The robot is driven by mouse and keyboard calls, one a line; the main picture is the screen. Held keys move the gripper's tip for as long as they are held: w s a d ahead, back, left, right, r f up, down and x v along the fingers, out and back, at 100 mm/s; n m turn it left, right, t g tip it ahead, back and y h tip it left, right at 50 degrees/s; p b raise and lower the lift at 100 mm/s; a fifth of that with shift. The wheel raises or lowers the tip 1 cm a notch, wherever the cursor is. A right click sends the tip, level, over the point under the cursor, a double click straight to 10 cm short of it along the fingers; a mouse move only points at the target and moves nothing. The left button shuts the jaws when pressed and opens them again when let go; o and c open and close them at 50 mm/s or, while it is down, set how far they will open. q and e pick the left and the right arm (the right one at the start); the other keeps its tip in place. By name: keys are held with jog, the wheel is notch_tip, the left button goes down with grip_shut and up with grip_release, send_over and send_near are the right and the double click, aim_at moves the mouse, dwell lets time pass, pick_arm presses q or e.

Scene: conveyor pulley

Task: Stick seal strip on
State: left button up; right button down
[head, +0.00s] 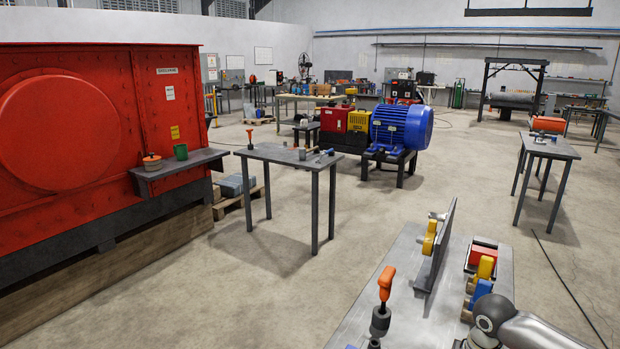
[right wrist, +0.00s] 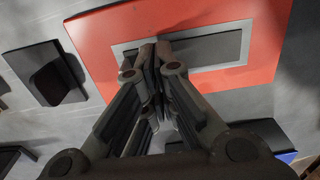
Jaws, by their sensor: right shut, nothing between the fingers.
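No seal strip can be made out for certain in either view. My right gripper (right wrist: 152,52) is shut and empty in the right wrist view. Its fingertips overlap the lower edge of a grey rectangle (right wrist: 205,47) framed by a red surface (right wrist: 95,45); whether they touch it I cannot tell. My right arm (head: 515,325) enters the head view at the lower right, over the near table (head: 415,318); its fingers are not clear there. My left gripper is not in view.
The near table carries an orange-handled tool (head: 386,283), an upright grey plate (head: 439,248) with a yellow piece (head: 430,237), and a rack with red (head: 483,254), yellow (head: 485,268) and blue items. A red machine (head: 90,130) stands left. Open floor lies between the tables.

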jog(key=shift+f, duration=0.9)
dwell(1.1)
notch_tip(320, 180, up, 6)
jog(key=p, duration=0.6)
jog(key=shift+p, duration=0.3)
jog(key=shift+f, duration=0.1)
